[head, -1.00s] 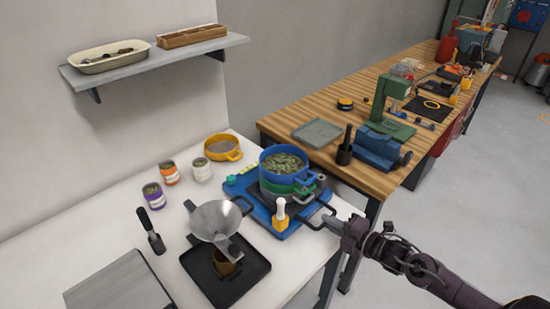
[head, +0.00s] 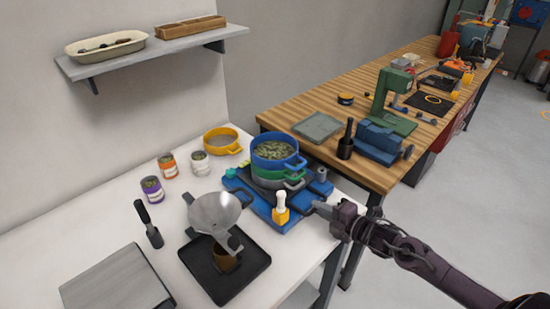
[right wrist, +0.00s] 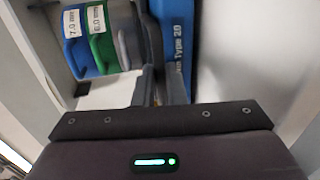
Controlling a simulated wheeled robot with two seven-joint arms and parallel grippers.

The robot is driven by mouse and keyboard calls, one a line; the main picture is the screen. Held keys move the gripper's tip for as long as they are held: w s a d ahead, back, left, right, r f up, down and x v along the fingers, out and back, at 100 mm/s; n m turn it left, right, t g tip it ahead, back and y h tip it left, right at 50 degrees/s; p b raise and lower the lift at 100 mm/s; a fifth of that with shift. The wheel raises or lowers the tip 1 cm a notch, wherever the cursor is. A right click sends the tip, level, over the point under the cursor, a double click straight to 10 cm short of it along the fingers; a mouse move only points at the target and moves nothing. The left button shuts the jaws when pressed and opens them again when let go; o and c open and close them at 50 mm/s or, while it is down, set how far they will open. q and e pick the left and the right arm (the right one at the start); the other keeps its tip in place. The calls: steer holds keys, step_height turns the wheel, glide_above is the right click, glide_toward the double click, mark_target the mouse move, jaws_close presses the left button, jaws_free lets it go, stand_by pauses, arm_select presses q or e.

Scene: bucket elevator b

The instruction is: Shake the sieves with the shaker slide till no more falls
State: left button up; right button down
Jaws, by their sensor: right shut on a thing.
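The sieve stack has a blue sieve (head: 275,163) on top, a green sieve (head: 268,174) under it and a grey one (head: 291,184) below. Green-brown pieces (head: 273,150) lie in the blue sieve. The stack stands on the blue shaker base (head: 262,208). My right gripper (head: 318,208) is shut at the shaker slide's handle, at the base's right front corner; the grip itself is hard to make out. In the right wrist view, the fingers (right wrist: 164,80) reach beside the labelled blue (right wrist: 78,62) and green sieves. My left gripper is not in view.
A bottle with a yellow base (head: 281,210) stands at the base's front. A metal funnel (head: 214,212) over a black tray (head: 240,278) is to its left. Several small cans (head: 152,190) and a yellow sieve (head: 222,141) stand behind. A wooden bench (head: 300,116) adjoins at the right.

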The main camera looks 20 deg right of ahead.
steer(key=shift+s, duration=0.1)
steer(key=shift+s+d+p, duration=0.1)
steer(key=shift+s+p, duration=0.2)
steer(key=shift+p, duration=0.15)
steer(key=p+v, duration=0.1)
steer(key=v, duration=0.1)
steer(key=shift+s+d+f+p, duration=0.15)
steer(key=shift+s+f+p, duration=0.05)
steer(key=shift+s+p, duration=0.15)
steer(key=shift+s+d, duration=0.25)
steer(key=shift+s, duration=0.25)
steer(key=shift+f, duration=0.1)
